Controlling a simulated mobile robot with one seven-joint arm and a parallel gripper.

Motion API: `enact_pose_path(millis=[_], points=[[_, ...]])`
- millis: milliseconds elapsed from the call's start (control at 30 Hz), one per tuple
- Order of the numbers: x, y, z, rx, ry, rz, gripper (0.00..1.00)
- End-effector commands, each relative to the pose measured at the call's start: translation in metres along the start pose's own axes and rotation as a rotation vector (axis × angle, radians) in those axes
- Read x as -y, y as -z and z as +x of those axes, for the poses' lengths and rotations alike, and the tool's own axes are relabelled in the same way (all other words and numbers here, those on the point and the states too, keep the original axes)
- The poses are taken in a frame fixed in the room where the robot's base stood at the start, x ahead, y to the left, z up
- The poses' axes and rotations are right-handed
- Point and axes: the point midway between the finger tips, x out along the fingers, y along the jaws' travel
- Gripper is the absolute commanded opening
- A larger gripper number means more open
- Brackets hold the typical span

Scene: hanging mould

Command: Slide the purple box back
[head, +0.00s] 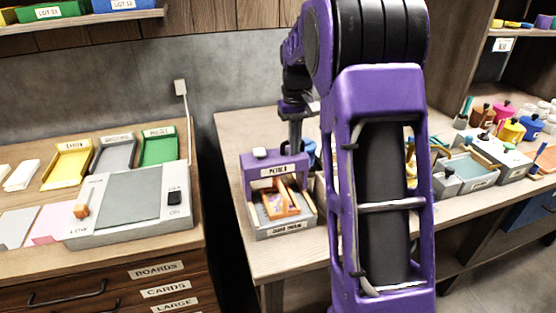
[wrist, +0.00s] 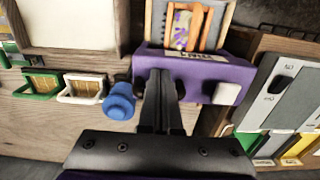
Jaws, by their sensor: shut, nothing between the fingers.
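The purple box (head: 275,167) stands on the wooden bench, with a white label on its front and a small white block on top. It rises behind a grey tray (head: 256,234) that holds an orange-framed piece (head: 283,202). In the wrist view the purple box (wrist: 205,68) lies across the upper middle, with the orange-framed piece (wrist: 183,32) beyond it. My gripper (wrist: 163,76) is shut and empty, its fingers overlapping the box there. In the head view my gripper's fingers are low by the box's back right. I cannot tell whether they touch it.
A blue knob-shaped object (wrist: 119,101) stands close to the fingers. Small green and white trays (wrist: 80,88) lie further left in the wrist view. A grey switch device (head: 130,205) sits on the left bench, across a gap. My arm hides the bench's middle.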

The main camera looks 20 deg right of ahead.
Motion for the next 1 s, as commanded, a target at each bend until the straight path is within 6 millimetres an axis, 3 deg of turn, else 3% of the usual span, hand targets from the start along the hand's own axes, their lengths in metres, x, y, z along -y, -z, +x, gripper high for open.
enact_pose_path(millis=[1000], points=[[0.0, 0.073, -0.002, -0.002, 0.0, 0.0, 0.0]])
